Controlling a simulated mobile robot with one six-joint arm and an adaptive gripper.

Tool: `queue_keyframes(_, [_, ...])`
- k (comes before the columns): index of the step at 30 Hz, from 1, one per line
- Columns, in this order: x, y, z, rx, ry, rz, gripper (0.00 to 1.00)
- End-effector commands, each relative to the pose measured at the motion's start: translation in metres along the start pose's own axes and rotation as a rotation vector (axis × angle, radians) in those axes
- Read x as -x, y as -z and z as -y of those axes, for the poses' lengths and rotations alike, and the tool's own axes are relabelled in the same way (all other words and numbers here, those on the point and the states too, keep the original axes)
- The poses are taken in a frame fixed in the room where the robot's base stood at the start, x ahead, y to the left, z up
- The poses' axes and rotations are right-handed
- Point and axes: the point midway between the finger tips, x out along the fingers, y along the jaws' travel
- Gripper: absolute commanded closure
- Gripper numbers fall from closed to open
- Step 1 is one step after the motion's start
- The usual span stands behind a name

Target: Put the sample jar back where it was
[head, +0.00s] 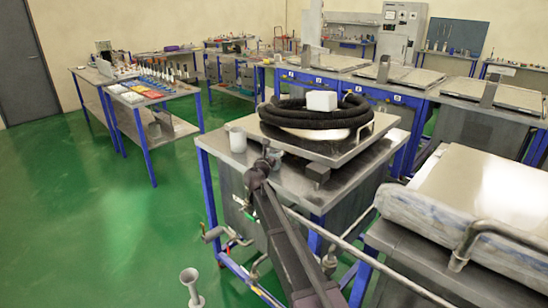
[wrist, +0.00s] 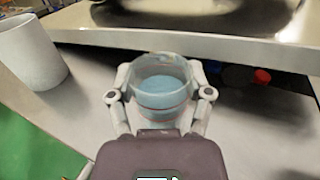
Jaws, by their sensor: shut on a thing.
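The sample jar (wrist: 162,88) is a clear round jar with pale blue content, seen from above in the wrist view. My gripper (wrist: 160,97) is shut on it, with one finger on each side of its wall. In the head view my gripper (head: 268,160) is at the near left part of the steel bench top (head: 222,153), in front of the raised lid plate. The jar shows there only as a small grey shape, partly hidden. I cannot tell whether its base touches the bench.
A white cup (head: 237,139) stands just left of the jar, near the bench edge; it also shows in the wrist view (wrist: 30,52). Behind is the lid plate (head: 350,148) bearing a black hose coil (head: 290,117) and a white block (head: 322,100). A red knob (wrist: 262,76) shows beneath the plate.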

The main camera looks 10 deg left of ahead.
Motion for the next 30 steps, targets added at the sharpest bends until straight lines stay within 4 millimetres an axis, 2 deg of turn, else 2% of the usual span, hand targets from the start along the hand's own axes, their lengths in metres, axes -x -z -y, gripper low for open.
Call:
queue_keyframes(12, [-0.0001, 0.0035, 0.0002, 0.0, 0.0, 0.0, 0.89])
queue_keyframes(13, [-0.0001, 0.0033, 0.0002, 0.0, 0.0, 0.0, 0.32])
queue_keyframes(16, [-0.0001, 0.0023, 0.0002, 0.0, 0.0, 0.0, 0.02])
queue_keyframes(30, [0.0, 0.0019, 0.0, 0.0, 0.0, 0.0, 0.0])
